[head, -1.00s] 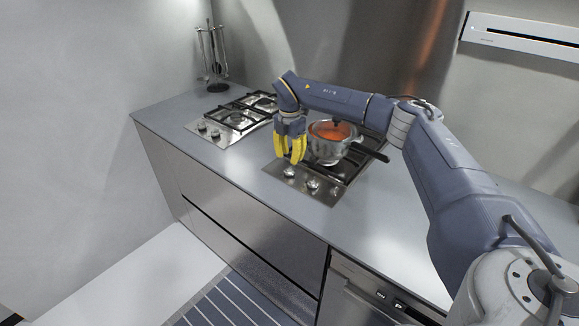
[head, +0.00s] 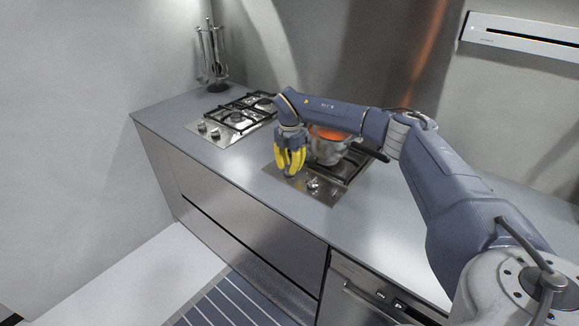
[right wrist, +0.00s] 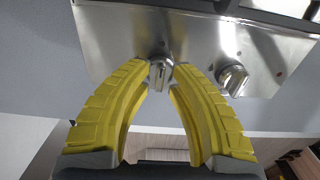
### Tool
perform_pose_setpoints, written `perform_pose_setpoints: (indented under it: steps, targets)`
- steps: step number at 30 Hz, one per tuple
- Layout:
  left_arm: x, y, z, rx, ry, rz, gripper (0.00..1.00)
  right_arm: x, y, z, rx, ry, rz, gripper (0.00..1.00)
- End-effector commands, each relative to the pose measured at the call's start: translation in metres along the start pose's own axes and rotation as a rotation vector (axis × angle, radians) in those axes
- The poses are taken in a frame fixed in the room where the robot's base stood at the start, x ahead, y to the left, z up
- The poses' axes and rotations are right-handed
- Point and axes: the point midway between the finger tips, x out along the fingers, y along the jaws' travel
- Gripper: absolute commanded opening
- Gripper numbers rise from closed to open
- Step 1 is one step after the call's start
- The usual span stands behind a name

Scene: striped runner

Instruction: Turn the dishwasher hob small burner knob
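The hob (head: 328,194) has two round metal knobs on its front strip. My right gripper (head: 291,172) reaches down over the left knob, and its yellow fingers mostly hide that knob in the head view. In the right wrist view, the left knob (right wrist: 160,74) sits between the fingertips of the right gripper (right wrist: 160,80). The tips curve in close on both sides of its raised grip and appear closed on it. The other knob (head: 313,184) stands free to the right, and it also shows in the right wrist view (right wrist: 232,76). My left gripper is out of view.
A pot (head: 328,150) with orange contents stands on the hob behind my gripper, its dark handle (head: 370,152) pointing right. A second hob (head: 232,118) lies to the left. A utensil stand (head: 213,58) is at the back left. The counter front (head: 240,165) is clear.

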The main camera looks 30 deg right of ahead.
Motion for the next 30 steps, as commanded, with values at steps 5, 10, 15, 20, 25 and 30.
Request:
perform_pose_setpoints:
  steps: [5, 10, 15, 20, 25, 30]
  targets:
    - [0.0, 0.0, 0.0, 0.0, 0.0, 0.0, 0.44, -0.0002, 0.0001, -0.0001, 0.0, 0.0, 0.0, 0.0]
    - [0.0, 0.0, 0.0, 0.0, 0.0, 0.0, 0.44, -0.0002, 0.0, -0.0001, 0.0, 0.0, 0.0, 0.0]
    - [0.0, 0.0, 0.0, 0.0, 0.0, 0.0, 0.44, -0.0001, -0.0001, -0.0001, 0.0, 0.0, 0.0, 0.0]
    - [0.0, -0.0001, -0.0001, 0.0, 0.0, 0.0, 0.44, -0.0001, -0.0001, 0.0, -0.015, 0.0, -0.001, 0.0]
    - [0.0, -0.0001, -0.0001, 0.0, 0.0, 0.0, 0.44, -0.0005, 0.0002, 0.0002, -0.079, 0.0, 0.0, 0.0]
    - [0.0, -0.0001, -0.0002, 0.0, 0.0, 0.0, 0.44, -0.0002, 0.0001, 0.0004, -0.204, -0.001, -0.001, 0.0]
